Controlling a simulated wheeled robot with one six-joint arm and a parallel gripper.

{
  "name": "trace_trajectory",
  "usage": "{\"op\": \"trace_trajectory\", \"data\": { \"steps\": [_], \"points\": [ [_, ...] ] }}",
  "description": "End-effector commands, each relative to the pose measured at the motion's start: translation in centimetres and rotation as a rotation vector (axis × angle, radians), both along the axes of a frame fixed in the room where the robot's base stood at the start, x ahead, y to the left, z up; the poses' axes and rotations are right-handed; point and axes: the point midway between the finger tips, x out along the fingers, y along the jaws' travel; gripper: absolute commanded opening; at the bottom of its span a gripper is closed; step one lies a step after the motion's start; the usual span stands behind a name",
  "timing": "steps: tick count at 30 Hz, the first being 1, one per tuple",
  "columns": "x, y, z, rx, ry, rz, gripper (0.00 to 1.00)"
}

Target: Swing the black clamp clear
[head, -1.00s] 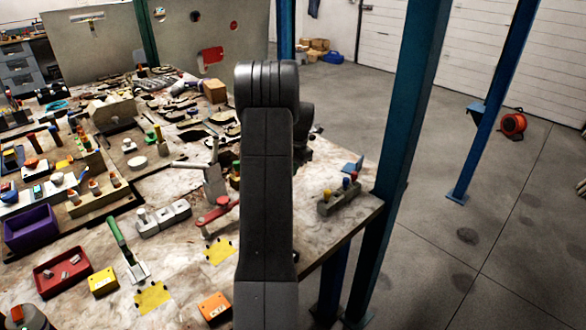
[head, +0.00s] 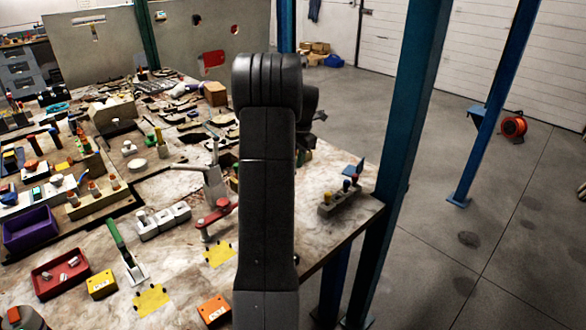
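I cannot pick out a clamp that is clearly black. My own dark arm stands upright in the middle of the head view and covers part of the bench. A clamp with a red handle (head: 216,214) stands just left of my arm. A clamp with a green handle (head: 121,243) stands further left, its handle tilted up. A clamp with a pale grey handle (head: 190,167) is behind the red one. A dark part of my wrist shows right of my elbow, above the bench's right edge. My gripper's fingers cannot be made out.
The bench (head: 195,285) is crowded at left and back. A grey block with coloured knobs (head: 340,196) sits at its right edge, near a blue post (head: 408,120). A red tray (head: 60,272), a purple bin (head: 30,230) and yellow patches (head: 152,299) lie at front left. Open floor is right.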

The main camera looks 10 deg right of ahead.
Motion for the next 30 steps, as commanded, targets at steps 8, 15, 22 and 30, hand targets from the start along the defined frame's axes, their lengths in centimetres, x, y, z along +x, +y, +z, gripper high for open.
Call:
{"op": "trace_trajectory", "data": {
  "steps": [8, 15, 22, 30],
  "points": [
    [-0.9, -0.7, 5.8, -0.001, -0.003, -0.001, 0.34],
    [-1.3, -0.9, 7.8, 0.000, 0.000, 0.000, 0.34],
    [-1.3, -0.9, 7.9, 0.000, 0.000, 0.000, 0.34],
    [-1.1, -0.8, 6.9, 0.000, 0.001, 0.000, 0.34]
  ]
}}
